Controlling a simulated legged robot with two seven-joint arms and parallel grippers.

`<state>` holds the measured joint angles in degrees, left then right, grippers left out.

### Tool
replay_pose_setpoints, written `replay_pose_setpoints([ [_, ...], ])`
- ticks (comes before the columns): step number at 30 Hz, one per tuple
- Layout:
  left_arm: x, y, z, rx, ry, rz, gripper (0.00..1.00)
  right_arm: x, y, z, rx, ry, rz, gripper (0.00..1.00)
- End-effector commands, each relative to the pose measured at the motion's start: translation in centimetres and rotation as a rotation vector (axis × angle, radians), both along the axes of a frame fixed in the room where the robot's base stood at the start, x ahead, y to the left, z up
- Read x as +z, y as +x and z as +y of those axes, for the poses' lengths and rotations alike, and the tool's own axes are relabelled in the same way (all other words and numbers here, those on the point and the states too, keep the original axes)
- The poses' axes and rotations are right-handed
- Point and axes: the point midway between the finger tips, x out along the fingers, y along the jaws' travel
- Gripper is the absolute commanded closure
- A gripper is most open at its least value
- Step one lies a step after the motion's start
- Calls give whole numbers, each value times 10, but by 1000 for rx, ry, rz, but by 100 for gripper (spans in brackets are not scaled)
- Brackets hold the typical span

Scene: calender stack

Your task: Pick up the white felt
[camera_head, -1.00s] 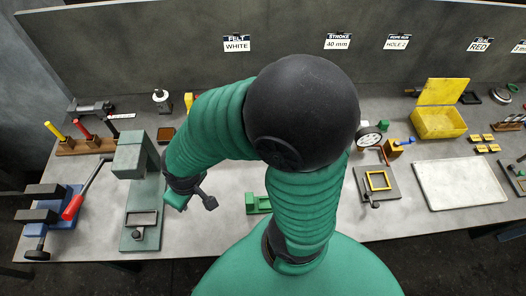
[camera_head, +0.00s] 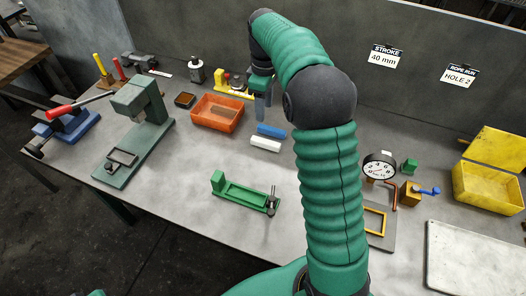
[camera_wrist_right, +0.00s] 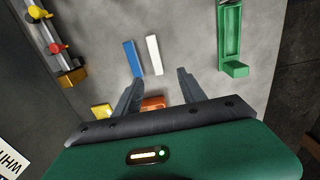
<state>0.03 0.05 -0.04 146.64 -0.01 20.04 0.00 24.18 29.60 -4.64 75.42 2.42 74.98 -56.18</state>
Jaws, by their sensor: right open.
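The white felt (camera_head: 266,143) is a small white bar lying flat on the grey table, near the middle of the head view. A blue bar (camera_head: 271,130) lies parallel behind it, with a narrow gap between them. My right gripper (camera_head: 262,108) is above the table, behind the bars and beside the orange bin. In the right wrist view it is open and empty (camera_wrist_right: 160,77), with the white felt (camera_wrist_right: 153,55) ahead of the gap between its fingers and the blue bar (camera_wrist_right: 133,57) to the left. My left gripper is out of view.
The orange bin (camera_head: 217,113) stands left of the bars. A green fixture (camera_head: 245,193) lies in front of them, and a green press (camera_head: 140,125) stands farther left. A dial gauge (camera_head: 379,166) is right of my arm. The table between bars and green fixture is clear.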

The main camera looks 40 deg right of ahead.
Motion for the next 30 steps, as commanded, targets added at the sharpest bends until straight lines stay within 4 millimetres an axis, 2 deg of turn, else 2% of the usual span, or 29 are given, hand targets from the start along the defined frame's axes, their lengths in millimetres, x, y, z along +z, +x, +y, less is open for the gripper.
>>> replay_pose_setpoints([
  [9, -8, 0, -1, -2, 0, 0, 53, -79, 0, -1, 1, 3, 7, 52],
  [12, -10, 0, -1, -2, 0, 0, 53, -98, 0, 0, 1, 0, 6, 52],
  [17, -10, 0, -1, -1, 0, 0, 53, -112, 1, 1, 2, -2, 2, 52],
  [24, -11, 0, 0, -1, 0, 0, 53, -155, 5, -4, 1, 1, 4, 52],
  [30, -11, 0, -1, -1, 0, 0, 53, -162, 5, -5, 1, 0, 1, 52],
])
